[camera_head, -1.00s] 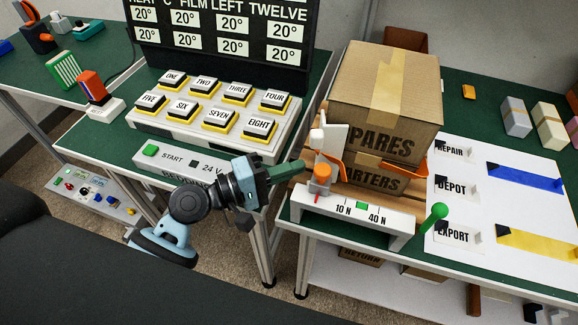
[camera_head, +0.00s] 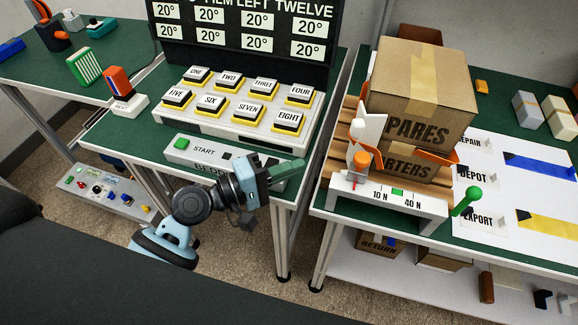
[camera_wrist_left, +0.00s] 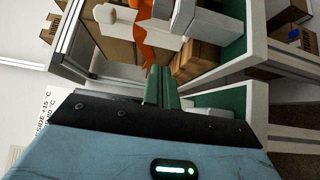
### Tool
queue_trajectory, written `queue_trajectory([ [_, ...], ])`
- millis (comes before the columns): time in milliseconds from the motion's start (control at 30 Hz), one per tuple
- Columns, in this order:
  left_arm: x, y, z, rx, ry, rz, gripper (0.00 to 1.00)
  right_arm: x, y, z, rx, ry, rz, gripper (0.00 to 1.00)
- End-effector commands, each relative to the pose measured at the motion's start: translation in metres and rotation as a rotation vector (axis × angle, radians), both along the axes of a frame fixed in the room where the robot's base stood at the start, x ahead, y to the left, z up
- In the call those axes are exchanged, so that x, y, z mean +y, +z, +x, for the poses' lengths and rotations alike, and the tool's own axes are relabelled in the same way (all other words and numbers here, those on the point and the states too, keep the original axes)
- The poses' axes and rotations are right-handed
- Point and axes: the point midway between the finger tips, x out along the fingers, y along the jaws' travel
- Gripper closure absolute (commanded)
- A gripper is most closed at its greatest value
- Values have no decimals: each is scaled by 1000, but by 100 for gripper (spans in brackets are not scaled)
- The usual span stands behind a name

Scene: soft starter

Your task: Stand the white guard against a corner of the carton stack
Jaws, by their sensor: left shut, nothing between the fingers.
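The white guard (camera_head: 373,127) stands upright, slightly tilted, at the front left corner of the carton stack (camera_head: 420,85); I cannot tell whether it touches the cartons. In the left wrist view, a white strip (camera_wrist_left: 120,17) that looks like the guard lies across the top beside orange pieces. My right gripper is out of view.
A button panel (camera_head: 240,110) stands on the left table. A gap separates the two tables.

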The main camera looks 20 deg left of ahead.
Motion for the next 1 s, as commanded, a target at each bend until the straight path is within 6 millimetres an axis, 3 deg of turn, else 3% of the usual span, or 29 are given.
queue_trajectory([
  [100, 0, 0, 0, 0, 0, 0, 100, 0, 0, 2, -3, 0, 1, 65],
  [233, -1, -7, -5, 2, -5, 27, 100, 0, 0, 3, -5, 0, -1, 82],
  [367, -4, -40, -32, 12, -30, 168, 100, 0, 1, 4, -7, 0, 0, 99],
  [533, 5, -124, -100, 53, -81, 534, 100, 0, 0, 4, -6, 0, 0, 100],
  [733, 51, -228, -183, 71, -42, 977, 100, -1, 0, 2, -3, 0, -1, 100],
  [833, 71, -261, -227, 34, -50, 1175, 100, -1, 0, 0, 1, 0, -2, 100],
  [1000, 89, -288, -286, -50, -117, 1406, 100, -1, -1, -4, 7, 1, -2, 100],
])
